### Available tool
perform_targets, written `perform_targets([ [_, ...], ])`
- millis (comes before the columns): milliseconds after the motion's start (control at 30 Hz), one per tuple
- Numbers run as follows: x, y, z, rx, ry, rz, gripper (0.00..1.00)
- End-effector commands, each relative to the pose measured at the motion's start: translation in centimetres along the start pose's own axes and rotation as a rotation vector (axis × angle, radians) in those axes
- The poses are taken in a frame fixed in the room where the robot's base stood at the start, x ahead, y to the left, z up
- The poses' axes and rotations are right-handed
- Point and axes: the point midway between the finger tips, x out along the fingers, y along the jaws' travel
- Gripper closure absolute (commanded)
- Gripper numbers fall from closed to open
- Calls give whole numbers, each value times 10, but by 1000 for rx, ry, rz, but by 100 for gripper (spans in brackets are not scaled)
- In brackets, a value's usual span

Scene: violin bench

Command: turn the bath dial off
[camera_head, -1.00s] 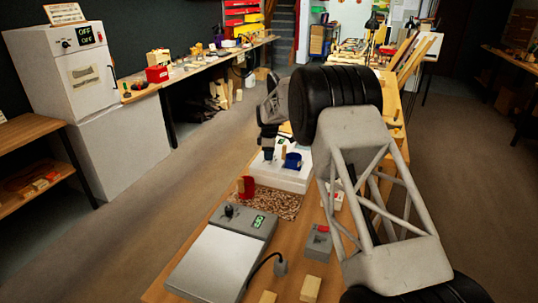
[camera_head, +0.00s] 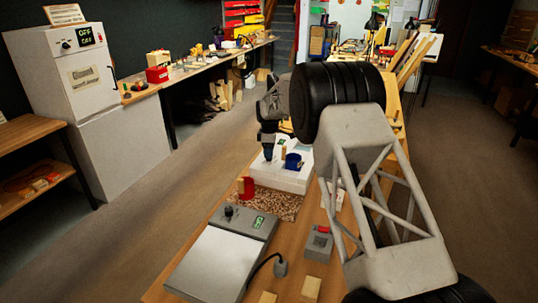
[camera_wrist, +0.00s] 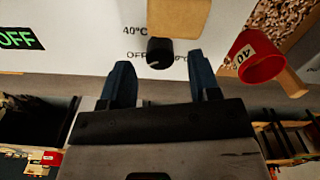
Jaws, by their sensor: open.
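A pale pointer mark shows near the dial's lower edge, toward OFF. A green display (camera_wrist: 20,39) at the left reads OFF. My gripper (camera_wrist: 162,82) is open, its two blue fingers on either side of the dial's line and just short of it. It hangs at the bath in the head view (camera_head: 268,155).
A red cup (camera_wrist: 260,58) marked 40, with a wooden handle, is close to the right finger. A wooden block (camera_wrist: 178,18) lies beyond the dial. In the head view a grey flat-topped device (camera_head: 215,262) and a small grey box with red (camera_head: 319,241) stand nearer.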

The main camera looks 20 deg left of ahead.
Motion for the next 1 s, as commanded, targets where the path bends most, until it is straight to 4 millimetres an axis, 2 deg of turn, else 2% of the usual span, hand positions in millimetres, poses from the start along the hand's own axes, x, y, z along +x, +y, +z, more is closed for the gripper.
perform_targets([
  [200, -30, 0, 0, 0, 0, 1, 44],
  [400, -48, 0, 0, 0, 0, 0, 44],
  [600, -54, 0, 0, 0, 0, -1, 44],
  [1000, -55, 0, 0, 0, 0, 0, 44],
])
